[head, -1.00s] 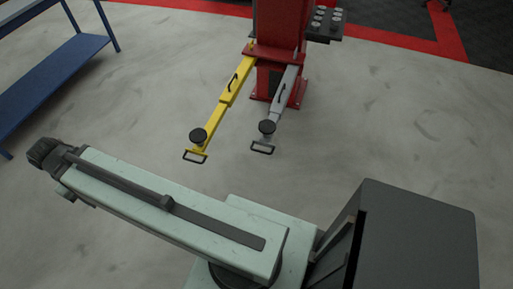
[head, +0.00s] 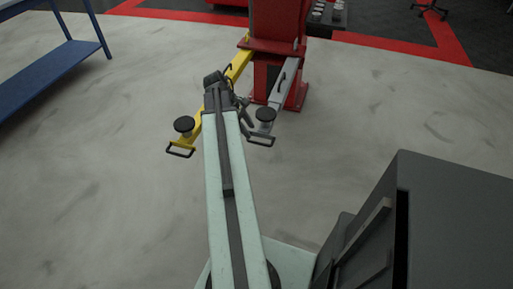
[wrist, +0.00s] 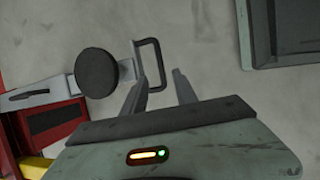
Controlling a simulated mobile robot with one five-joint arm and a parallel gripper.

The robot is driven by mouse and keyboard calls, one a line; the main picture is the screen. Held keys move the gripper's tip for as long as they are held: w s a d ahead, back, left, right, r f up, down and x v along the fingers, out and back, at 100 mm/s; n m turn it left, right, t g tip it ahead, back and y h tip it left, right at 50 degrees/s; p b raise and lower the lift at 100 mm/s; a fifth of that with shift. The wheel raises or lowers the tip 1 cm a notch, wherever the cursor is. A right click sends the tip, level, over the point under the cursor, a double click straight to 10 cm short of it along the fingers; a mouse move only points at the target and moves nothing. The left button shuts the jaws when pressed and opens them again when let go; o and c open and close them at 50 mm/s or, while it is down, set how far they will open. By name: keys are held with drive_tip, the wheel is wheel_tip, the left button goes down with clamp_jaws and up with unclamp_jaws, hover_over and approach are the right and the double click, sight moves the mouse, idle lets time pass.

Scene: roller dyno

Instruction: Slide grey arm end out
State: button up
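The grey arm (head: 285,86) reaches out from the red post, with a round black pad (head: 265,115) and a dark loop handle (head: 261,140) at its end. In the wrist view the pad (wrist: 102,73) and the handle (wrist: 157,64) lie at upper left of my fingers. My gripper (wrist: 160,77) is open, its two fingers apart with nothing held. The fingertips are close to the handle's lower end; I cannot tell whether they touch it. In the head view my gripper (head: 245,108) is just left of the grey arm's end and partly hides it.
The yellow arm (head: 238,68), with its own pad (head: 184,124) and handle (head: 180,152), lies left of my arm, partly hidden by it. The red post (head: 275,25) stands behind. A blue bench (head: 50,70) is at left.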

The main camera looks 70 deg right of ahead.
sight(256, 143)
drive_tip(key=b+x, duration=0.6)
drive_tip(key=x, duration=0.1)
drive_tip(key=shift+w+a+f, duration=0.1)
drive_tip(key=shift+f, duration=0.05)
drive_tip(key=shift+f+b, duration=0.25)
drive_tip(key=shift+b, duration=0.3)
drive_tip(key=shift+r, duration=0.1)
clamp_jaws()
idle(0.7)
